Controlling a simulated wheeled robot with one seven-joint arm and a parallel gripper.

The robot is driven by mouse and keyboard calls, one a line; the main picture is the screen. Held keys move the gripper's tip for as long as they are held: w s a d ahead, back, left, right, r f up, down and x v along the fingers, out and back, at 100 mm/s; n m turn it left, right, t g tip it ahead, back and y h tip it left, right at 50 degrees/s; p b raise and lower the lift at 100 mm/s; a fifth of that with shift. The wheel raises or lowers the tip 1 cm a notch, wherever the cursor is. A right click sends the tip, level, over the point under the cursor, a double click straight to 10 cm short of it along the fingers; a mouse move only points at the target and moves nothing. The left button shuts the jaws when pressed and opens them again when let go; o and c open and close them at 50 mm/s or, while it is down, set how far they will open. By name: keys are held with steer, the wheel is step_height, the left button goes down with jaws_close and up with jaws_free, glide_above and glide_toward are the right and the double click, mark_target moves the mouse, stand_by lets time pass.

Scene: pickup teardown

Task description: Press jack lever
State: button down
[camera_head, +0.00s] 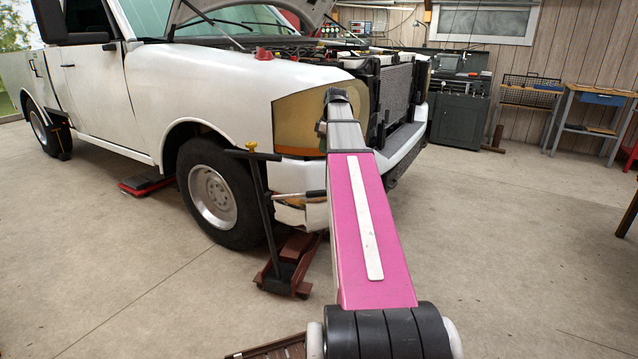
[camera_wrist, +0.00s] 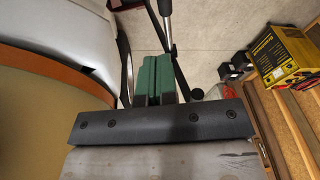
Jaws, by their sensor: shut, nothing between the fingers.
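A red floor jack (camera_head: 287,270) stands on the floor by the truck's front wheel. Its tall black handle (camera_head: 263,205) leans upright with a crossbar and yellow knob on top. A short rod with a black grip (camera_head: 300,194) sticks out sideways near the handle; I cannot tell which of these is the lever. In the wrist view my gripper (camera_wrist: 153,82) has its green fingers together, with nothing between them. A silver and black rod (camera_wrist: 168,25) and a dark bar lie just beyond the fingertips; contact cannot be told. In the head view the gripper is hidden.
The white truck (camera_head: 220,85) with its hood up stands close beside my arm; its front fender fills the left of the wrist view. A yellow box (camera_wrist: 282,55) sits on a wooden shelf at right. The floor (camera_head: 500,240) to the right is mostly clear.

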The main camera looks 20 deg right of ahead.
stand_by(0.4)
steer(key=x, duration=0.8)
steer(key=s+x, duration=0.1)
steer(key=x, duration=0.3)
steer(key=shift+d+f, duration=0.25)
steer(key=shift+s+d+f, duration=0.1)
steer(key=shift+s+f, duration=0.05)
steer(key=shift+f, duration=0.45)
steer(key=shift+f, duration=0.1)
steer(key=shift+s+d+f, duration=0.2)
steer(key=shift+s+f, duration=0.05)
steer(key=shift+f, duration=0.25)
step_height(320, 180, down, 13)
steer(key=s+d+t+y, duration=0.1)
steer(key=t+y, duration=0.2)
steer(key=y, duration=0.1)
steer(key=shift+r, duration=0.25)
